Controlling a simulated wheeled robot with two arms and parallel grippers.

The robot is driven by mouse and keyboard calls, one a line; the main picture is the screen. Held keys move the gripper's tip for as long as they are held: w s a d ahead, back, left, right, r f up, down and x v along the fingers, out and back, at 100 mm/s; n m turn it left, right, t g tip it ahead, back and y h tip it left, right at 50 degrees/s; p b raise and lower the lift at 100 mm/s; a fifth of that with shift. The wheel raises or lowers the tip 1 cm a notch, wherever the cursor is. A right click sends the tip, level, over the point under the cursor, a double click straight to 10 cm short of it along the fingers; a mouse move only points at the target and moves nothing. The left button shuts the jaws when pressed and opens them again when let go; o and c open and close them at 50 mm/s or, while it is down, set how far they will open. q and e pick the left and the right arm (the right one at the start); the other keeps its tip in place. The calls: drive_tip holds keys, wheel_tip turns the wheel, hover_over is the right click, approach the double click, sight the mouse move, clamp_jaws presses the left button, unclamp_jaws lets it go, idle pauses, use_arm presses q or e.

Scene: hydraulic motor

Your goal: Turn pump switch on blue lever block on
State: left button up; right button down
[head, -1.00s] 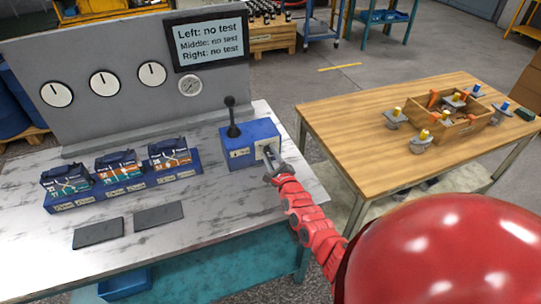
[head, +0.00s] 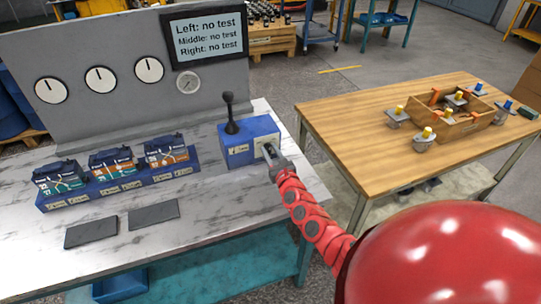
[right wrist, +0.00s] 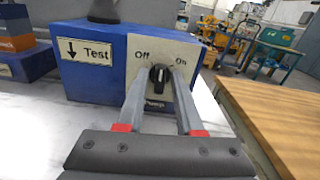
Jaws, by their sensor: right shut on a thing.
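The blue lever block (head: 246,146) stands at the right end of the marble bench, with a black lever upright on its top. Its front plate bears the pump switch (right wrist: 159,75), a black knob between the labels "Off" and "On". In the right wrist view the knob's white mark points about straight up, between the two labels. My right gripper (right wrist: 161,84) is shut on the pump switch, one finger on each side. In the head view my right gripper (head: 271,152) meets the block's front right and hides the knob. My left gripper is not in view.
Three small units sit in a blue rack (head: 120,187) left of the block. Two dark pads (head: 92,231) lie in front. A panel with gauges and a screen (head: 208,38) stands behind. A wooden table (head: 350,110) holding parts is to the right.

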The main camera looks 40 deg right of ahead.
drive_tip(key=m+b, duration=0.2)
drive_tip(key=m, duration=0.3)
drive_tip(key=shift+d+m, duration=0.1)
drive_tip(key=shift+m, duration=0.2)
drive_tip(key=shift+m+b, duration=0.4)
drive_tip(key=shift+m, duration=1.7)
drive_tip(key=c, duration=0.9)
unclamp_jaws()
drive_tip(key=shift+o, duration=0.2)
drive_tip(key=shift+s, duration=0.1)
drive_tip(key=v, duration=1.6)
drive_tip(key=shift+d+f+p, duration=0.15)
drive_tip(key=shift+p, duration=0.15)
drive_tip(key=shift+s+a, duration=0.25)
drive_tip(key=shift+s, duration=0.4)
